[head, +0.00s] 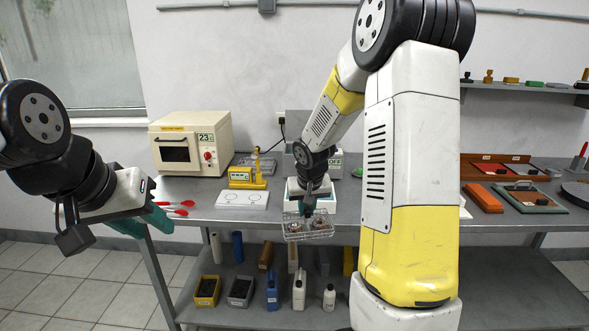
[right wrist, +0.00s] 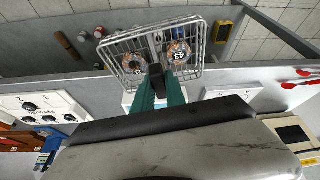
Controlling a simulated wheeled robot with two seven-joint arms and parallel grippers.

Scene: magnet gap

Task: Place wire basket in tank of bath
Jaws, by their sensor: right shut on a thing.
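The wire basket (head: 308,236) hangs from my right gripper (head: 308,205), just beyond the bench's front edge and above the lower shelf. In the right wrist view, my right gripper (right wrist: 160,88) has its teal fingers shut on the dark handle of the basket (right wrist: 131,42). Two round brown items with labels lie in the basket. The bath (head: 293,190) looks to be the white-and-grey unit behind my right forearm, with an OFF display; its tank is mostly hidden. My left gripper (head: 142,224) is open and empty, left of the bench.
Bottles and bins stand on the lower shelf (head: 250,311). Trays (head: 527,197) lie at the right.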

